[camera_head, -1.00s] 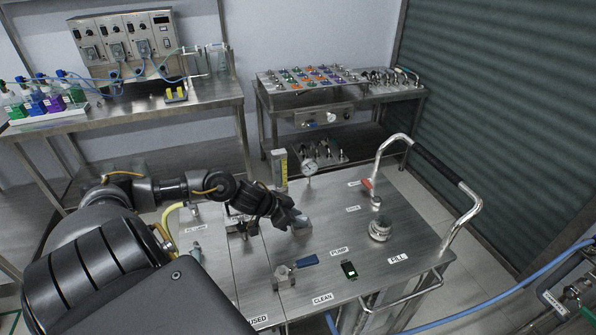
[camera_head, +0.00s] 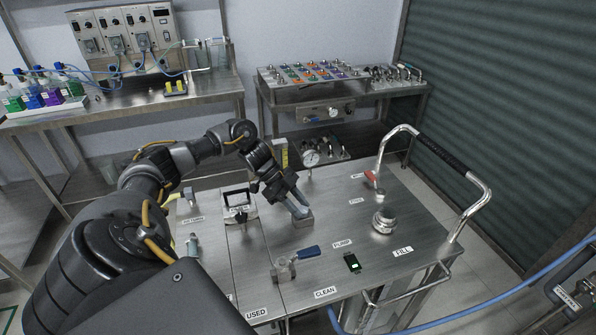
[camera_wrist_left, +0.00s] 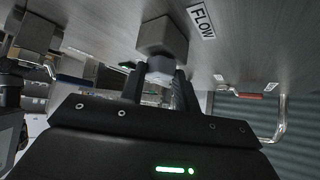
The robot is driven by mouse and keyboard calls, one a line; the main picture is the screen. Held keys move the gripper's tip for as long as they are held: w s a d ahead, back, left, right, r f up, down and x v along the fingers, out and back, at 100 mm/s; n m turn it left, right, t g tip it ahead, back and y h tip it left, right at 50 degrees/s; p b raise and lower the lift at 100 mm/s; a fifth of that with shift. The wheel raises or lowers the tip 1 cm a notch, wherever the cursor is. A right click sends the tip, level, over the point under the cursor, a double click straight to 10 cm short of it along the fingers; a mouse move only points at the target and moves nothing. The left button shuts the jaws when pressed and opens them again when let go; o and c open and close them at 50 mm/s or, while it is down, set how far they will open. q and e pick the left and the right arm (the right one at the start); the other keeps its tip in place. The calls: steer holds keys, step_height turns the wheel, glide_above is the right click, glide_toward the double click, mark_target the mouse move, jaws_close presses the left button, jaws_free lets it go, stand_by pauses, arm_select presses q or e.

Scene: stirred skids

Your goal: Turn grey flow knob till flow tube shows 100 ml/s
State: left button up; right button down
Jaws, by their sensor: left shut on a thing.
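My left gripper (camera_head: 299,209) reaches down over the steel skid top and is shut on the grey flow knob. In the left wrist view the pale knob (camera_wrist_left: 160,68) sits between the two fingers, against a grey block (camera_wrist_left: 162,36) beside the FLOW label (camera_wrist_left: 201,20). In the head view the block (camera_head: 304,221) shows just below the fingertips, and the fingers hide most of the knob. The flow tube (camera_head: 281,150), with a yellow scale, stands behind my left arm, which hides its lower part. Its reading is too small to tell. My right gripper is not in view.
The skid top (camera_head: 330,225) carries a pressure gauge (camera_head: 311,158), a blue-handled valve (camera_head: 309,252), a small green display (camera_head: 352,262), a fill port (camera_head: 384,221) and a red lever (camera_head: 370,177). A bent handrail (camera_head: 478,190) rises at the right.

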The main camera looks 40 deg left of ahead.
arm_select(q)
steer(key=shift+w+f+m+g+b, duration=0.1)
steer(key=shift+m+g+b, duration=0.3)
steer(key=shift+m+g, duration=0.15)
steer(key=o, duration=1)
steer(key=p+v, duration=0.1)
steer(key=v, duration=1)
steer(key=shift+f, duration=0.1)
